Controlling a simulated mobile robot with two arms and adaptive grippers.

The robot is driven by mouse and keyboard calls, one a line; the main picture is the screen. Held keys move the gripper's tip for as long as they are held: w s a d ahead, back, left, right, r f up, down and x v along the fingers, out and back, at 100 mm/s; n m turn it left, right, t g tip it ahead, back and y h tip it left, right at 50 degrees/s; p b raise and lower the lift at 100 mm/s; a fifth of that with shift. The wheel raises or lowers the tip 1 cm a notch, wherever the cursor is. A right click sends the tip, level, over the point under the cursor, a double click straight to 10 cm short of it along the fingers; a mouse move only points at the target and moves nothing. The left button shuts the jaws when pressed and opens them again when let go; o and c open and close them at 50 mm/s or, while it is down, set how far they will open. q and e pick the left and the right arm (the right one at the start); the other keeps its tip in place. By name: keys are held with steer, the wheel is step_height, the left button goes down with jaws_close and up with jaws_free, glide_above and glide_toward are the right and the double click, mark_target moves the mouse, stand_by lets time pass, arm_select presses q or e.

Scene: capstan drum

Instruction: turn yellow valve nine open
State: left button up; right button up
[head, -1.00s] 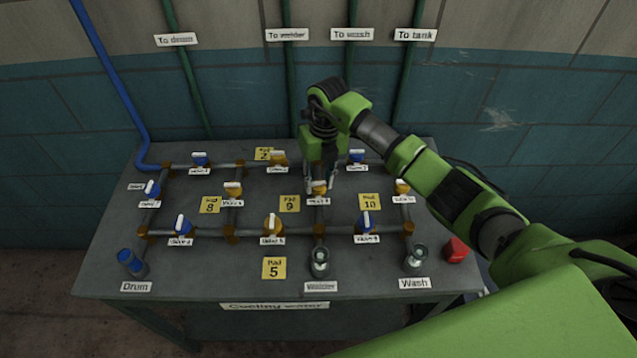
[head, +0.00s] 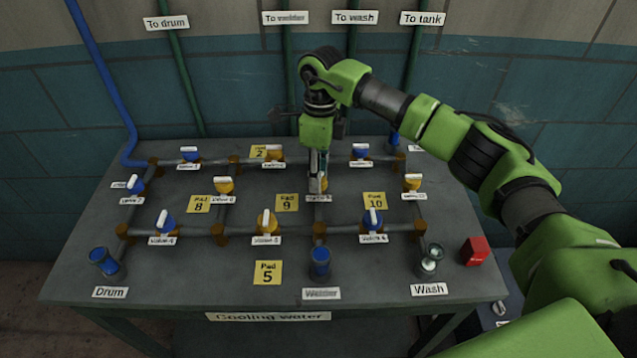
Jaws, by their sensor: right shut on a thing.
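My right gripper (head: 318,183) points down at the valve in the middle row, just right of the yellow Pad 9 card. It is shut on that valve's handle. The valve (head: 318,187) is mostly covered by the fingers, so its handle angle is hard to see. The small label (head: 318,198) below it is too blurred to read surely. My left gripper is not in view.
Several blue and yellow valves with white handles stand on the pipe grid, including a yellow one (head: 268,224) and a blue one (head: 372,222). Drum (head: 104,261), welder (head: 319,262) and wash (head: 431,259) cups line the front. A red block (head: 474,250) sits at right.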

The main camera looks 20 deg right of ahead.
steer(key=n+b, duration=0.2)
steer(key=n, duration=0.1)
steer(key=shift+w, duration=0.1)
steer(key=shift+r+n+b, duration=0.1)
steer(key=shift+n+b, duration=0.5)
steer(key=shift+n, duration=0.6)
steer(key=shift+o, duration=0.2)
steer(key=shift+r, duration=0.1)
steer(key=o, duration=1.1)
steer(key=shift+c, duration=0.2)
step_height(320, 180, up, 12)
steer(key=shift+w, duration=0.45)
